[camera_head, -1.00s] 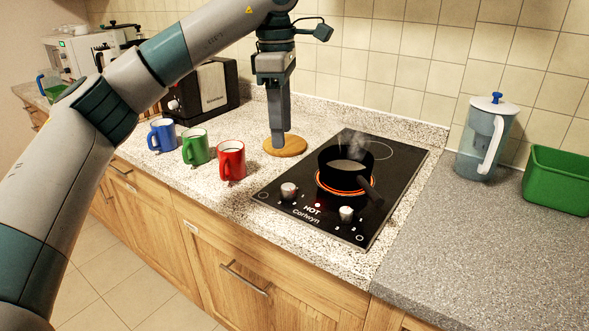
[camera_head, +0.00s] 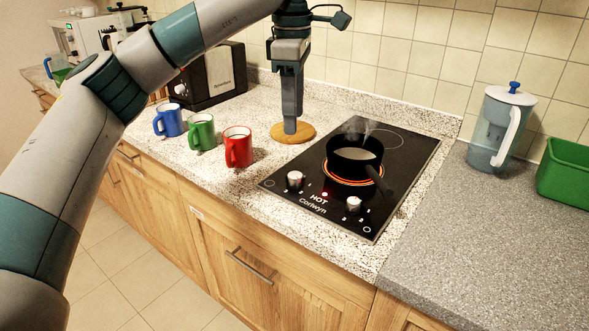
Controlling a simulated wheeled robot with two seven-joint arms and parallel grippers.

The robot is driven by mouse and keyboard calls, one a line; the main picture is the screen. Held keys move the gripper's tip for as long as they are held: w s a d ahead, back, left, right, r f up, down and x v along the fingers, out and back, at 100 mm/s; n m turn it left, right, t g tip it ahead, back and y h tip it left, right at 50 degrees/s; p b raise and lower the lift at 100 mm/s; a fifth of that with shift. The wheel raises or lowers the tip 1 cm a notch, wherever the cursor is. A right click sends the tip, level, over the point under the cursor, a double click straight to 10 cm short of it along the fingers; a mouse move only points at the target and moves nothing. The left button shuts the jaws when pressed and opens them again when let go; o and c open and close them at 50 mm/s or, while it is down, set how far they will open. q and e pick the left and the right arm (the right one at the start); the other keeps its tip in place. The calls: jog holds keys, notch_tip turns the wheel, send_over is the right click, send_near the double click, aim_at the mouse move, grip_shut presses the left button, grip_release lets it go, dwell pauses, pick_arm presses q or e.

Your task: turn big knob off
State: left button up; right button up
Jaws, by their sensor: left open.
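The black cooktop (camera_head: 400,190) is set in the counter, with "HOT" and a small red light on its front part. It has two silver knobs: the left knob (camera_head: 294,180) and the right knob (camera_head: 353,204). I cannot tell surely which is the bigger one. A black pot (camera_head: 353,160) stands steaming on a glowing orange ring, its handle toward the front right. My left gripper (camera_head: 291,128) points down at the round wooden board (camera_head: 302,136), behind and left of the cooktop. It is open, seen edge-on, and apart from both knobs. My right gripper is not in view.
Blue (camera_head: 169,121), green (camera_head: 203,132) and red (camera_head: 238,147) mugs stand left of the cooktop. A black toaster (camera_head: 212,75) is behind them. A pitcher (camera_head: 496,130) and green bin (camera_head: 565,172) stand right. The grey counter (camera_head: 470,250) in front is clear.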

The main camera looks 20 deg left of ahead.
aim_at(294, 175)
pick_arm(q)
jog(key=f, duration=0.8)
jog(key=f+p, duration=0.1)
jog(key=f, duration=0.4)
jog(key=shift+w, duration=0.35)
jog(key=shift+f, duration=0.95)
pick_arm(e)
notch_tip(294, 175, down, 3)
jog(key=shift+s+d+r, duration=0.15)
pick_arm(q)
jog(key=shift+c, duration=0.4)
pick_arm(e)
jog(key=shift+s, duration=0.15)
pick_arm(q)
jog(key=c, duration=1)
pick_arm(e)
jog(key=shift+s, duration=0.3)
